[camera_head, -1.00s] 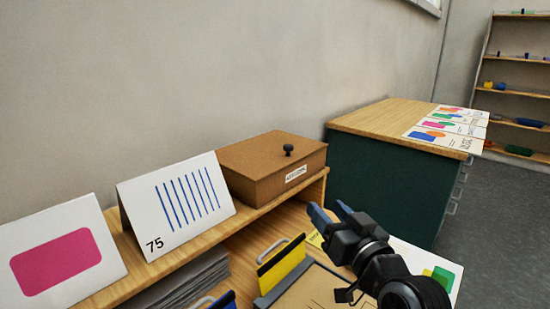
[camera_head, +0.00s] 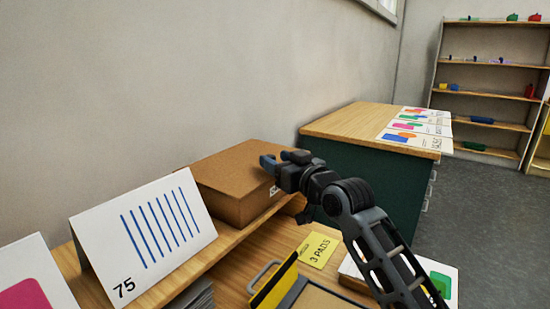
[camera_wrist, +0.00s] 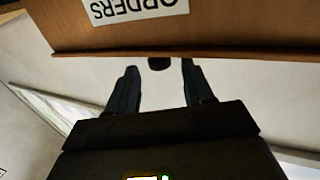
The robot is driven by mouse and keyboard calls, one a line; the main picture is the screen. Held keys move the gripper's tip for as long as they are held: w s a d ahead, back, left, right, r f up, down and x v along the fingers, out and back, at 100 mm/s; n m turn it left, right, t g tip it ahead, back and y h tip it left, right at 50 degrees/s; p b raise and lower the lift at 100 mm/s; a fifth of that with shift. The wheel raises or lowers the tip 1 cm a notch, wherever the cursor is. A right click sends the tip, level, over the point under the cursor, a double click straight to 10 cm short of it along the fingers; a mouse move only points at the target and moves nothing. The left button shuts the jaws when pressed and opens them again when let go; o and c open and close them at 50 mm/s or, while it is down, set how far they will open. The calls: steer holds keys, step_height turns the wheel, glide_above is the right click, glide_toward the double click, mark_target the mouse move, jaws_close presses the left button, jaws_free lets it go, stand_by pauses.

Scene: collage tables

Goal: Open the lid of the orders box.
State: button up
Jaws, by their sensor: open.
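The orders box (camera_head: 222,180) is a brown box with a flat lid, standing shut on the wooden shelf against the wall. Its front with the white "ORDERS" label (camera_wrist: 135,8) shows upside down in the wrist view. The dark knob (camera_wrist: 159,63) on the lid shows in the wrist view beyond the lid edge, between the fingers; in the head view my gripper hides it. My gripper (camera_head: 282,160) is open at the right part of the lid, its fingers (camera_wrist: 158,80) on either side of the knob. I cannot tell whether they touch it.
A white card marked 75 (camera_head: 145,235) stands on the shelf left of the box. A yellow "3 PADS" card (camera_head: 319,249) and a yellow-edged holder (camera_head: 273,287) lie below. A green cabinet (camera_head: 370,180) stands behind at right.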

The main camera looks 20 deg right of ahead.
steer(key=shift+w+a, duration=0.15)
steer(key=shift+w, duration=0.45)
jaws_close()
